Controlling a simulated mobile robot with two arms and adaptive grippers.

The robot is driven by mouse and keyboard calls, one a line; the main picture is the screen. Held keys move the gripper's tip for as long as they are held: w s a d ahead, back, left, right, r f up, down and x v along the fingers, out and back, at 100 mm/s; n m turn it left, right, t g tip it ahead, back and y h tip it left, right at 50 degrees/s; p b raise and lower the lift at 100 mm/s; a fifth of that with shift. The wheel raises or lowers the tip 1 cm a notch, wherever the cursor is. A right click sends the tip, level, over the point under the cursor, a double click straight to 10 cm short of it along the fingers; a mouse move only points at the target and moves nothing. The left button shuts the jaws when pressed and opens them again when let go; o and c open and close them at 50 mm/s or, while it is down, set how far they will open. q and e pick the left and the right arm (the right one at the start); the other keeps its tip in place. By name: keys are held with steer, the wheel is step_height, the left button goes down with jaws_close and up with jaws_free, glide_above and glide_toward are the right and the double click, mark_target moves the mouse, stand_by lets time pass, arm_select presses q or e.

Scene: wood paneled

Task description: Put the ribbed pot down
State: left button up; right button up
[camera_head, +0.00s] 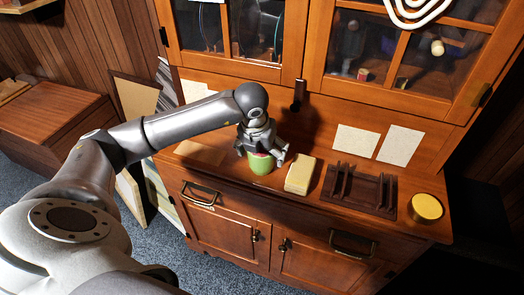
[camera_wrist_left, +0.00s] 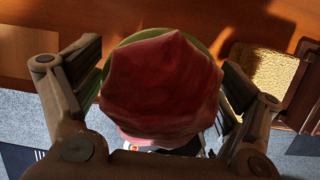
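The pot (camera_head: 260,164) is green and stands upright on the wooden cabinet's counter, left of the yellow block. Its ribs are too small to make out. A crumpled pink-red mass fills its top; in the left wrist view this mass (camera_wrist_left: 162,85) hides most of the pot, leaving a green rim (camera_wrist_left: 135,39) behind it. My left gripper (camera_head: 262,154) is above the pot, with its fingers spread on either side. In the left wrist view the fingers (camera_wrist_left: 160,90) look apart from the pot, with narrow gaps. My right gripper is not in view.
A yellow block (camera_head: 300,174) stands close on the right of the pot. Further right are a dark slotted wooden rack (camera_head: 358,189) and a round yellow tin (camera_head: 426,208). Glass-doored cupboards (camera_head: 400,60) rise behind the counter.

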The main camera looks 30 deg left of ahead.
arm_select(q)
steer(key=shift+r, duration=0.1)
steer(key=shift+r, duration=0.3)
steer(key=v, duration=1.1)
steer(key=shift+s+r, duration=0.2)
steer(key=shift+s, duration=0.05)
stand_by(0.5)
